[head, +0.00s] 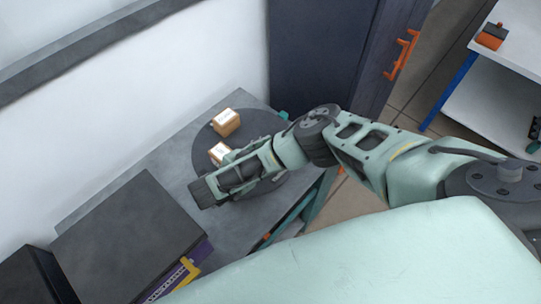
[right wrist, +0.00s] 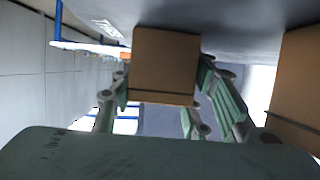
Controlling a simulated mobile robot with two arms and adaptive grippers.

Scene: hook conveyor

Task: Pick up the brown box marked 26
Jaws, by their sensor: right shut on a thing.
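In the right wrist view, my right gripper (right wrist: 163,88) is shut on a brown box (right wrist: 165,58), with a finger on each side. A second brown box (right wrist: 298,85) stands to the right, apart from the held one. In the head view, one brown box (head: 226,122) with a white label sits on a round dark disc (head: 203,144). Another brown box (head: 219,153) is partly hidden by my right arm. The numbers on the labels are too small to read. My right fingertips are hidden in the head view. My left gripper is in neither view.
The disc lies on a grey table (head: 152,172) against a white wall. A dark flat-topped unit (head: 130,235) stands at the lower left. A dark cabinet (head: 315,55) with an orange handle is behind. A white shelf (head: 490,100) stands at the right.

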